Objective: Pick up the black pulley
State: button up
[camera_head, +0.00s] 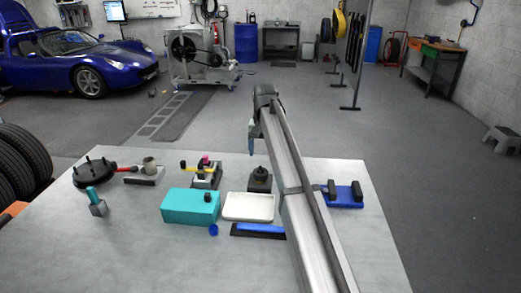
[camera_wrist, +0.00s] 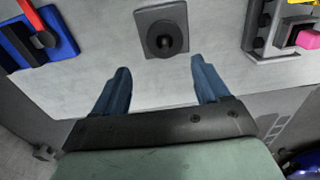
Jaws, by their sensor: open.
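A round black piece, which looks like the black pulley (camera_wrist: 164,38), sits on a dark grey square base (camera_wrist: 144,17) in the wrist view. In the head view the black pulley (camera_head: 260,171) stands on its base just left of my arm. My gripper (camera_wrist: 160,75) is open and empty, with its two blue fingers spread wide. The pulley lies beyond the fingertips, roughly centred between them, and is not touched. In the head view my gripper (camera_head: 252,142) hangs above the far edge of the table; only part of one finger shows clearly.
The table (camera_head: 130,250) also holds a teal box (camera_head: 185,208), a white tray (camera_head: 249,207), a blue-and-black fixture (camera_head: 344,194), a yellow-and-pink fixture (camera_head: 205,174) and a black studded disc (camera_head: 94,172). My arm hides part of the table. The table's front left is clear.

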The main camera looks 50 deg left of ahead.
aim_at(261, 170)
jog(key=shift+s+a+r, duration=0.1)
jog(key=shift+s+r, duration=0.05)
jog(key=shift+s, duration=0.4)
jog(key=shift+f, duration=4.45)
jog(key=c, duration=0.7)
jog(key=shift+r, duration=4)
jog(key=shift+c, duration=0.2)
